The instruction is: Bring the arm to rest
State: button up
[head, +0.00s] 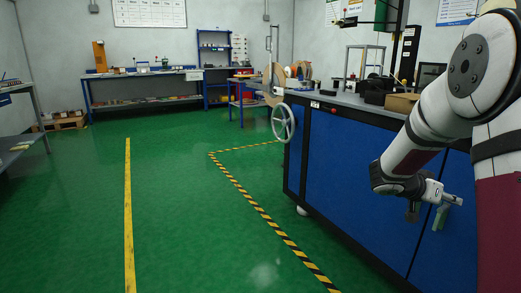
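My arm comes in at the right edge of the head view and hangs bent downward in front of the blue machine cabinet (345,165). My gripper (436,205) is at its lower end, apart from the floor and in front of the cabinet's side. It is small and seen at an angle, so I cannot tell whether its fingers are open or shut. A pale green piece (441,217) shows just below it; I cannot tell whether the gripper touches it.
The cabinet carries a handwheel (283,122), tape rolls (299,72) and a cardboard box (402,102). Yellow-black floor tape (247,195) runs beside it. Workbenches (145,75) stand at the back.

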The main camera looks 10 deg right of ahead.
jog(key=s+a+r+n+g+y, duration=0.15)
jog(key=s+a+r, duration=0.25)
jog(key=s+a, duration=0.45)
jog(key=s+a+r+n+g+y, duration=0.1)
jog(key=s+a+r+n+y, duration=0.15)
jog(key=s+a+r, duration=0.6)
jog(key=s+a+f+n+y, duration=0.4)
jog(key=s+a+y, duration=0.1)
jog(key=s+a, duration=0.45)
jog(key=s+a+f+n+y, duration=0.4)
jog(key=s+a, duration=0.4)
jog(key=s, duration=0.3)
notch_tip(320, 180, up, 40)
jog(key=t+p, duration=0.5)
jog(key=p, duration=3.4)
jog(key=shift+a+n, duration=0.35)
jog(key=shift+n, duration=0.05)
